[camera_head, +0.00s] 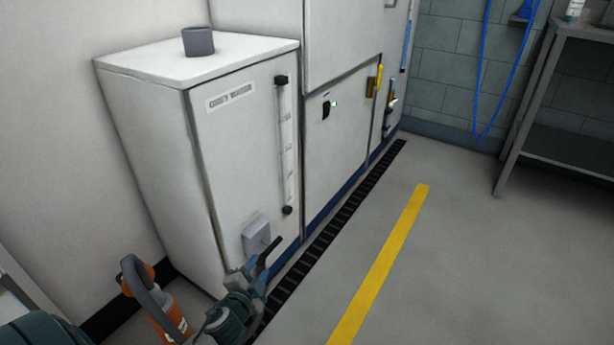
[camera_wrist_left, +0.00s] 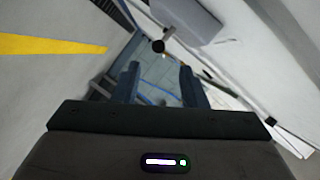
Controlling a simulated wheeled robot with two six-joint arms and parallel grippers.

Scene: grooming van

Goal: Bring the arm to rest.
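My left gripper (camera_head: 264,268) is at the bottom of the head view, low in front of the white cabinet's lower corner. In the left wrist view its two fingers (camera_wrist_left: 160,86) stand apart with nothing visible between them. The white cabinet (camera_head: 247,145) carries a label and an upright gauge tube. A grey box (camera_head: 256,235) on its lower front sits just above my left gripper. The grey box also shows in the left wrist view (camera_wrist_left: 190,18), with a dark round-ended stem beyond the fingertips. Contact with it cannot be told. My right gripper is not in view.
An orange item with a grey handle (camera_head: 167,314) stands on the floor beside my left arm. A black floor grate (camera_head: 335,225) runs along the cabinets. A yellow line (camera_head: 385,258) crosses clear floor. A metal table (camera_head: 530,115) stands at the right, near a blue hose (camera_head: 481,90).

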